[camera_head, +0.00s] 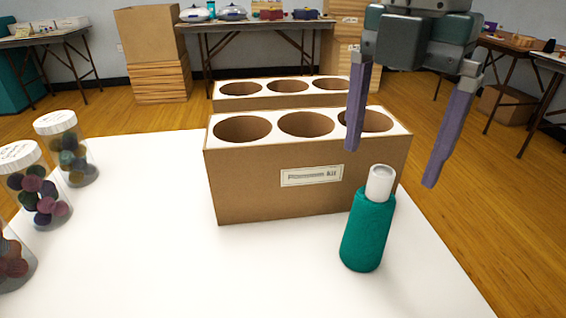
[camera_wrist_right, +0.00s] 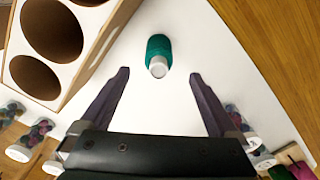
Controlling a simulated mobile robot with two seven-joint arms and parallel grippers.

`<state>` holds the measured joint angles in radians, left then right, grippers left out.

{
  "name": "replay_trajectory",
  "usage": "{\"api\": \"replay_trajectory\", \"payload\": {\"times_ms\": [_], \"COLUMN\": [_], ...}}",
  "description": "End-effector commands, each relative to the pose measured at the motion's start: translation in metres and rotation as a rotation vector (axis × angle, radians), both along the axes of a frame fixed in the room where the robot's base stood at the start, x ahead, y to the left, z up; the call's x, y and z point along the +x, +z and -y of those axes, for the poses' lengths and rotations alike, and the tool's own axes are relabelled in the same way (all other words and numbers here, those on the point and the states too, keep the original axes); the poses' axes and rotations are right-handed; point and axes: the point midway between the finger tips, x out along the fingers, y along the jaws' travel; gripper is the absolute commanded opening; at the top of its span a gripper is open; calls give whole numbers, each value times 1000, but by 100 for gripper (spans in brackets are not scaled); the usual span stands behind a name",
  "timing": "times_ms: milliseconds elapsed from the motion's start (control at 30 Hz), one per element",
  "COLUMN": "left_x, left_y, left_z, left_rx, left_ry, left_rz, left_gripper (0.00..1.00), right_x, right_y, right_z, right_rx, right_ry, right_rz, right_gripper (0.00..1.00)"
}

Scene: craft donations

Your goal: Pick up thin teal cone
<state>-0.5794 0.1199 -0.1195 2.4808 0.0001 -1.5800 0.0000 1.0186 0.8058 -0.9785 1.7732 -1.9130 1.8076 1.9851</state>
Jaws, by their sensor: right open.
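A teal cone of thread or yarn (camera_head: 367,232) with a white core top stands upright on the white table, in front of the right end of a cardboard holder. It also shows in the right wrist view (camera_wrist_right: 158,48), centred ahead of the fingers. My right gripper (camera_head: 393,165) is open, with its two purple fingers pointing down above and behind the cone in the head view. In the right wrist view the gripper (camera_wrist_right: 160,75) is empty, and the cone lies beyond the fingertips, apart from them. My left gripper is not in view.
The cardboard holder (camera_head: 255,180) with three round holes and a kit label stands close behind the cone; a second holder (camera_head: 224,104) is behind it. Clear jars of coloured balls (camera_head: 68,148) stand at the left. The white table (camera_head: 150,250) is bare in front.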

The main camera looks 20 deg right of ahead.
Motion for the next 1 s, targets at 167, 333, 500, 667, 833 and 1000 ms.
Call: {"api": "replay_trajectory", "payload": {"times_ms": [167,333,500,667,833,1000], "left_x": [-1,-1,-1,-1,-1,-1], "left_y": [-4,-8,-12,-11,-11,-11], "left_z": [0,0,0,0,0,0], "left_rx": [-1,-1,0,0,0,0], "left_ry": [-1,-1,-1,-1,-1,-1], "left_rz": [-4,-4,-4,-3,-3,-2], "left_gripper": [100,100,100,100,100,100], "right_x": [0,1,2,2,2,2], "right_y": [-19,-43,-66,-71,-70,-70], "right_z": [-1,-1,-2,-2,-2,-2], "right_rx": [1,3,4,4,4,4], "right_ry": [3,3,4,5,5,5], "right_rz": [-2,-3,-2,0,0,0], "right_gripper": [96,96,96,96,91,72]}}
